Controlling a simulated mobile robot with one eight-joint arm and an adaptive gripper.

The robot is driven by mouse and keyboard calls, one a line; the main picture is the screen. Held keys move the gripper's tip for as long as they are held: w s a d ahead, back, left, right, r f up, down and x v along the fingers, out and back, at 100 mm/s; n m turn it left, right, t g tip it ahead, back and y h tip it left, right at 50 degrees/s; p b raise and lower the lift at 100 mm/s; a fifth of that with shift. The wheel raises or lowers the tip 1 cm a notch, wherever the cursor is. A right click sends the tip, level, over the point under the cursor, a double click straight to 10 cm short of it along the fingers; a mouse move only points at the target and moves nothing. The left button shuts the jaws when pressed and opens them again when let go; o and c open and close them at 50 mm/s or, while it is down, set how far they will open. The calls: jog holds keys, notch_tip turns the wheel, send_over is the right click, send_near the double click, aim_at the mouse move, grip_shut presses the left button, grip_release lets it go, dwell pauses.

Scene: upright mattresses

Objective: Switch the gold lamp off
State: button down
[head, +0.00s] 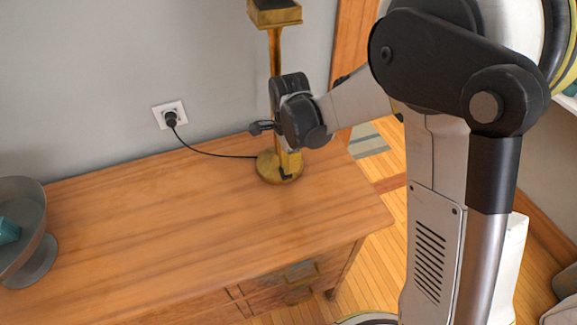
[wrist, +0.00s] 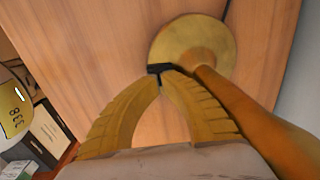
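The gold lamp (head: 274,60) stands upright on the wooden dresser, near the back wall. Its round base (wrist: 210,42) and part of its stem (wrist: 255,115) also show in the wrist view. The lamp's top is cut off, so I cannot tell whether it is lit. My gripper (head: 287,172) points down in front of the stem, just above the base. In the wrist view, its yellow ribbed fingers (wrist: 160,76) come together at the tips, over the base's edge. A small black piece lies at the tips; I cannot tell whether it is a switch or part of the fingers.
The wooden dresser (head: 150,225) is mostly clear in the middle. A grey footed bowl (head: 35,262) with a teal item stands at its left end. A black cord runs from the lamp base to the wall socket (head: 170,114). The dresser's right edge is near the lamp.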

jog(key=shift+f, duration=0.15)
jog(key=shift+s+d+f, duration=0.2)
jog(key=shift+s, duration=0.45)
jog(key=shift+r, duration=0.15)
jog(key=shift+d+r, duration=0.1)
jog(key=shift+r, duration=0.25)
notch_tip(320, 180, up, 13)
jog(key=s+p, duration=0.2)
jog(key=p, duration=0.4)
jog(key=shift+d, duration=0.2)
